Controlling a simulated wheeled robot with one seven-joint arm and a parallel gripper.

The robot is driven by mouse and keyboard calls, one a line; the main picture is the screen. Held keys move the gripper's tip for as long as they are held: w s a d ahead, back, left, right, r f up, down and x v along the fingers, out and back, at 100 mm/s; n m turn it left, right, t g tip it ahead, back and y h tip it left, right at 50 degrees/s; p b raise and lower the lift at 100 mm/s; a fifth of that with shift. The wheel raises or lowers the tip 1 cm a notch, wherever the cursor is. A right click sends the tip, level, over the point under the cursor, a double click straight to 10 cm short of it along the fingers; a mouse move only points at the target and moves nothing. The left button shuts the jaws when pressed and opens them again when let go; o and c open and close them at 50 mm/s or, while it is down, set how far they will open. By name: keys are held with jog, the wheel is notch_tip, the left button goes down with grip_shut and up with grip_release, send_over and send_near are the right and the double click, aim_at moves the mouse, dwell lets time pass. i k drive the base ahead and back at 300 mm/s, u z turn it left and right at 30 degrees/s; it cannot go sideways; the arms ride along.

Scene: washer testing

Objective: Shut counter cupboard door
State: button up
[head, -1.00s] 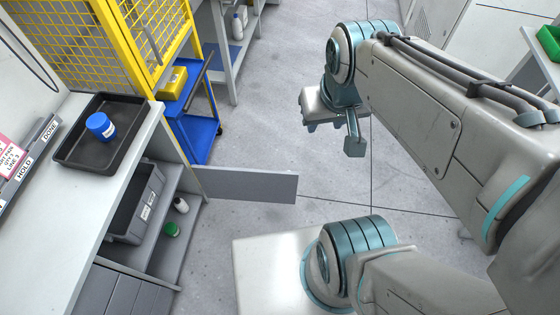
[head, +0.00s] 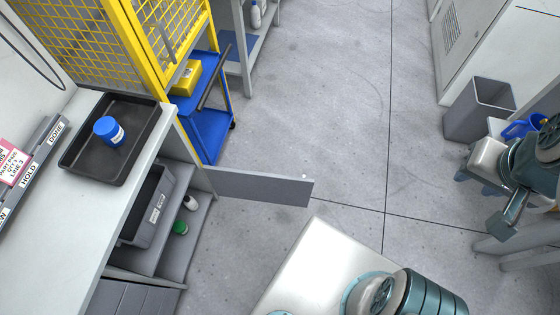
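The counter cupboard door (head: 262,187) is a grey panel. It stands wide open, swung out from the far end of the counter (head: 75,235) over the floor. The open cupboard (head: 195,215) shows a grey bin (head: 150,205), a green-lidded container (head: 180,228) and a small bottle with a pale top (head: 190,202). My gripper (head: 478,190) is at the right edge of the head view, far from the door and touching nothing that I can see. Its fingers show only partly, and I cannot tell whether they are open.
A black tray (head: 75,160) with a blue-lidded jar (head: 109,131) sits on the counter. A blue cart (head: 208,135) and yellow mesh cage (head: 150,40) stand behind the door. A grey waste bin (head: 475,110) is near my gripper. The middle floor is clear.

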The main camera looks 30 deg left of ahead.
aim_at(239, 184)
jog(key=i, duration=3.2)
jog(key=u, duration=4.75)
jog(key=i, duration=0.35)
jog(key=u, duration=0.1)
